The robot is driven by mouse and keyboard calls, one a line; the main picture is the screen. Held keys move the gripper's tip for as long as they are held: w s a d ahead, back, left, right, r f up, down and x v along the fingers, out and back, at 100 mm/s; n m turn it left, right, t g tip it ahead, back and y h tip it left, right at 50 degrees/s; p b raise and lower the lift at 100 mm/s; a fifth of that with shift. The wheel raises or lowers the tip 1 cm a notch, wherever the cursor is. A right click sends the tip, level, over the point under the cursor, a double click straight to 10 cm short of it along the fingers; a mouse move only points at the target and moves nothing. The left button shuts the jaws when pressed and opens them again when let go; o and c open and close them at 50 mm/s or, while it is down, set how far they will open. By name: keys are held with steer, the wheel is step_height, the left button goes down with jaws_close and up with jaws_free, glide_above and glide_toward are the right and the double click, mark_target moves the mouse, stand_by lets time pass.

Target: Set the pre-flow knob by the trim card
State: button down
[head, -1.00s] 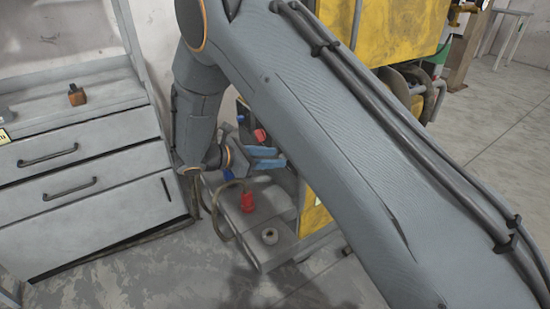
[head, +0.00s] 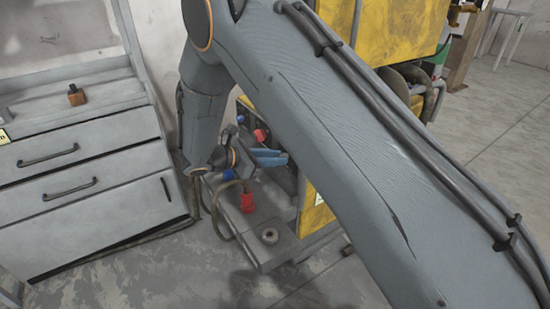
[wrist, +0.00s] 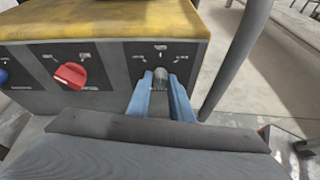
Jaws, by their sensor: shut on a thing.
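A dark control panel (wrist: 115,58) on the yellow-topped machine carries a red knob (wrist: 70,75) and a grey knob (wrist: 160,78). A blue knob (wrist: 3,75) is cut off at the left edge of the wrist view. My gripper (wrist: 161,92) is shut on the grey knob, with a blue finger on either side of it. The labels are too small to read, so I cannot tell which knob is pre-flow. In the head view my gripper (head: 270,157) is at the panel, below the red knob. A small yellow card (head: 4,136) shows at the left edge, its writing unreadable.
A grey drawer cabinet (head: 85,165) stands left, with a small orange-brown object (head: 76,95) on top. Below the gripper are a red connector (head: 247,203) and a grey ring (head: 270,236) on a grey ledge. A pole (wrist: 236,58) stands right of the panel.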

steer(key=shift+s, duration=0.1)
steer(key=m+t+b, duration=0.1)
steer(key=m, duration=0.1)
steer(key=m+t+y+b, duration=0.1)
steer(key=m, duration=0.1)
steer(key=m+t+y, duration=0.1)
steer(key=m+t, duration=0.1)
steer(key=shift+s+d+f+m+b, duration=0.2)
steer(key=shift+s+d+m+b, duration=0.1)
steer(key=shift+b, duration=0.1)
stand_by(0.5)
steer(key=c, duration=1.6)
jaws_free()
steer(key=shift+s+a, duration=0.1)
